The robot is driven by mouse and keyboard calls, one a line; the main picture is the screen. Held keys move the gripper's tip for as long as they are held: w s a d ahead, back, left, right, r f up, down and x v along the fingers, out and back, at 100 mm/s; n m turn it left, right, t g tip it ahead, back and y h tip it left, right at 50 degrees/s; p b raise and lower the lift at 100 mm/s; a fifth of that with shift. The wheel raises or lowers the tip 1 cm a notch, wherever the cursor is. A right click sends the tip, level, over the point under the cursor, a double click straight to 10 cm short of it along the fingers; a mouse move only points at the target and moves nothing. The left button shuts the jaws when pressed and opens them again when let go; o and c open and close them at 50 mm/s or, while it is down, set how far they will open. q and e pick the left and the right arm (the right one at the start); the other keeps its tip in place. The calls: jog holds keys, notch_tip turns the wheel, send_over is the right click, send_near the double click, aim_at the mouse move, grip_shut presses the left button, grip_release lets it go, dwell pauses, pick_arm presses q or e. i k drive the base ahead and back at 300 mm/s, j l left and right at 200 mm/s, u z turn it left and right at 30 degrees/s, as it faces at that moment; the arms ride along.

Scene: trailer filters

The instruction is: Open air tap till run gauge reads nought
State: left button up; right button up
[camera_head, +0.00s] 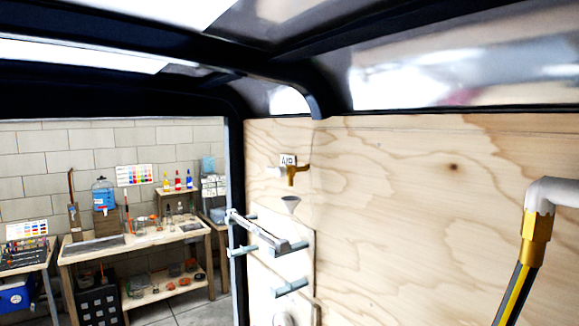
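The tap's handle position is too small to tell. A grey funnel (290,204) is below the tap. A pale round thing (283,319) is cut off by the bottom edge; I cannot tell whether it is a gauge, and no gauge reading shows. Neither of my grippers is in view.
Grey bars and blue-ended brackets (291,287) stick out below the funnel. A white elbow with brass fitting (537,225) and a black-yellow hose stands close at right. A dark frame post (236,170) edges the wall. Beyond it is a cluttered workbench (140,240).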

aim_at(279, 171)
jog(key=i+j+z, duration=0.2)
jog(key=j+z, duration=0.25)
jog(key=i+j+z, duration=0.1)
jog(key=j+z, duration=0.35)
jog(key=j, duration=0.15)
jog(key=j+z, duration=0.45)
jog(key=j, duration=0.15)
jog(key=k+j+z, duration=0.1)
jog(key=j+z, duration=0.35)
jog(key=k+j+z, duration=0.2)
jog(key=j+z, duration=0.2)
jog(key=j, duration=0.25)
